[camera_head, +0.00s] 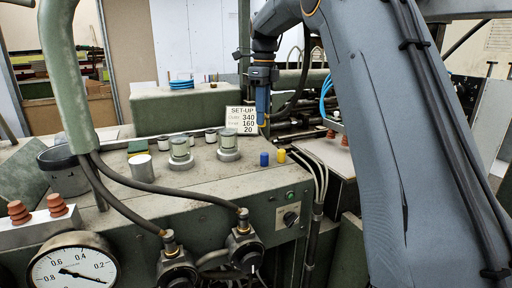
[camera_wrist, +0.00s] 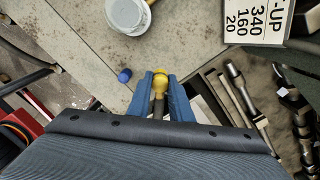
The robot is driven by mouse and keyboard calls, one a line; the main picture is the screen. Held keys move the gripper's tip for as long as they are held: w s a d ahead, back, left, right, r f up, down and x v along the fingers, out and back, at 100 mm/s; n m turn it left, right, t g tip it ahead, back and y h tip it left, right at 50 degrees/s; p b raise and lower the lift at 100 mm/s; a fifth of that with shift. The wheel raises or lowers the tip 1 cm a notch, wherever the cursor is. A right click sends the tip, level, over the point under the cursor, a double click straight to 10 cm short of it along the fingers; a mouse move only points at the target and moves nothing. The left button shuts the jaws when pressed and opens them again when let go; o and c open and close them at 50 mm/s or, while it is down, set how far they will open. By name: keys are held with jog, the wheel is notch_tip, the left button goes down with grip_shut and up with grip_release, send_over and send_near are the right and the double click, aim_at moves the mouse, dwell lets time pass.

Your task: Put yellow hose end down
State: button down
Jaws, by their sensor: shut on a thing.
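My gripper (camera_head: 263,121) hangs above the worn grey-green machine top (camera_head: 200,185), its blue fingers pointing down. In the wrist view its fingers (camera_wrist: 160,80) are shut on the yellow hose end (camera_wrist: 159,88), with a dark stem running back between them. In the head view only a small yellow bit shows at the fingertips. A yellow peg (camera_head: 281,156) and a blue peg (camera_head: 264,158) stand side by side near the machine top's right edge, below my gripper. The blue peg (camera_wrist: 124,75) also shows left of my fingers in the wrist view. The held end is apart from the surface.
A set-up sign (camera_head: 241,120) stands behind the pegs. Round metal knobs (camera_head: 180,152) stand to the left. Dark hoses (camera_head: 150,187) and a pressure gauge (camera_head: 72,266) are at the front left. Rods and shafts (camera_wrist: 240,90) lie right of my fingers in the wrist view.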

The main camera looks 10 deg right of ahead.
jog(key=shift+w, duration=0.25)
jog(key=f+p, duration=0.2)
jog(key=f, duration=0.3)
jog(key=f+p, duration=0.2)
jog(key=f, duration=0.2)
jog(key=shift+a+f, duration=0.2)
jog(key=shift+f, duration=0.15)
jog(key=c, duration=1.6)
grip_release()
notch_tip(320, 180, up, 12)
jog(key=b, duration=0.5)
jog(key=shift+d, duration=0.1)
